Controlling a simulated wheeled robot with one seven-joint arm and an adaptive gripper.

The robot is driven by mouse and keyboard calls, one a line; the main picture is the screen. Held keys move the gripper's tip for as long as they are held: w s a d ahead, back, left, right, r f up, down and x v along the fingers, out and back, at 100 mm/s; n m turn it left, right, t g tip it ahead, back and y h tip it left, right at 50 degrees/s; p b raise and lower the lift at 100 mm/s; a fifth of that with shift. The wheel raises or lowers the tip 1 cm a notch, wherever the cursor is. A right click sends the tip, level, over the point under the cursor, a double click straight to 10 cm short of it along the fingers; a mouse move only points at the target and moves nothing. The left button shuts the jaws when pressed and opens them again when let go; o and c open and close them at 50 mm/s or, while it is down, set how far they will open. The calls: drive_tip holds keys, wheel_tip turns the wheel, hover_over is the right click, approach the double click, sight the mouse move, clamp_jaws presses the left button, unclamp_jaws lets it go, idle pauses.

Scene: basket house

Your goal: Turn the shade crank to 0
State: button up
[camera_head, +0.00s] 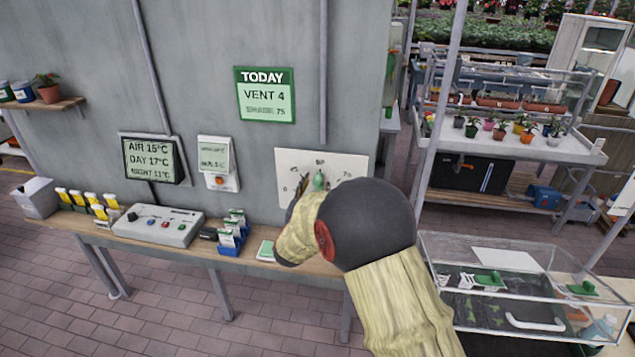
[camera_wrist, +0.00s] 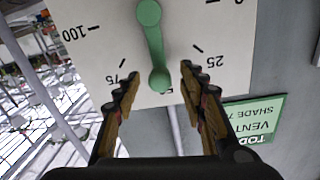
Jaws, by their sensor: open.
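The shade crank (camera_wrist: 154,45) is a green lever on a white dial plate (camera_wrist: 85,62), seen upside down in the wrist view. Its knob end lies at the 50 mark and partly covers that label. Marks 0, 25, 75 and 100 also show. My gripper (camera_wrist: 158,76) is open, with one finger on each side of the knob end and gaps between. In the head view the dial plate (camera_head: 345,162) hangs on the grey wall, and the crank (camera_head: 319,180) shows just above my arm. My arm hides the plate's lower part and most of my gripper there.
A green sign (camera_head: 265,96) on the wall reads TODAY, VENT 4, SHADE 75. Below the dial, a wooden bench (camera_head: 75,228) holds a control box (camera_head: 158,226) and seed packets. A clear glass case (camera_head: 520,285) stands to the right of my arm.

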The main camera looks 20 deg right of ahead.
drive_tip(key=shift+x, duration=1.45)
drive_tip(key=shift+c, duration=0.8)
clamp_jaws()
